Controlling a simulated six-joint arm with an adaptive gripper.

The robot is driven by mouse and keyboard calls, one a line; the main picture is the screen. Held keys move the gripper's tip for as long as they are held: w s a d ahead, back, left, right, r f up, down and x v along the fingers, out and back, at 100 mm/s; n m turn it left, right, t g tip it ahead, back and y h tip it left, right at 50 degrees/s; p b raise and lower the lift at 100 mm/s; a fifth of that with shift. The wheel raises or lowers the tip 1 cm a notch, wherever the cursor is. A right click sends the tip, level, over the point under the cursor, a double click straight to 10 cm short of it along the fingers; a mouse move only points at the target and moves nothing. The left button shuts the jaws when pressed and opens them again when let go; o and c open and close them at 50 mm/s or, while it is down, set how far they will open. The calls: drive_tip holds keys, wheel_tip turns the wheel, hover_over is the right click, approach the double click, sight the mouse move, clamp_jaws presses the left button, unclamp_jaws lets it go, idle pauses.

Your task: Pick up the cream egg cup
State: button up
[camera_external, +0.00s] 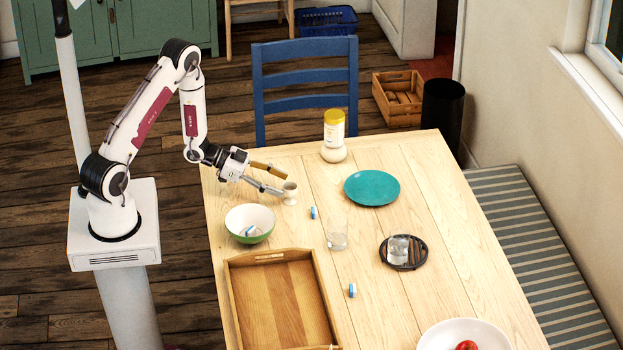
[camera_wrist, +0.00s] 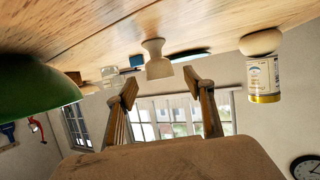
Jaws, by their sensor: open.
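The cream egg cup (camera_external: 290,194) stands upright on the wooden table, just beyond my fingertips in the external view. In the wrist view, which is upside down, the egg cup (camera_wrist: 158,62) is ahead of and between the two fingers. My gripper (camera_external: 282,182) is open and low over the table's left side, its fingers pointing right toward the cup. It also shows in the wrist view (camera_wrist: 161,86), with nothing between its fingers. Whether a finger touches the cup cannot be told.
A green-and-white bowl (camera_external: 250,222) is near the gripper, and a wooden tray (camera_external: 232,297) lies in front. A yellow-lidded jar (camera_external: 334,130) stands behind the cup. A teal plate (camera_external: 372,188), a glass (camera_external: 337,241) and small blue-and-white pieces (camera_external: 313,212) are to the right.

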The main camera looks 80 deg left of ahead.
sight(290, 188)
drive_tip(key=shift+x, duration=2.25)
drive_tip(key=c, duration=1.2)
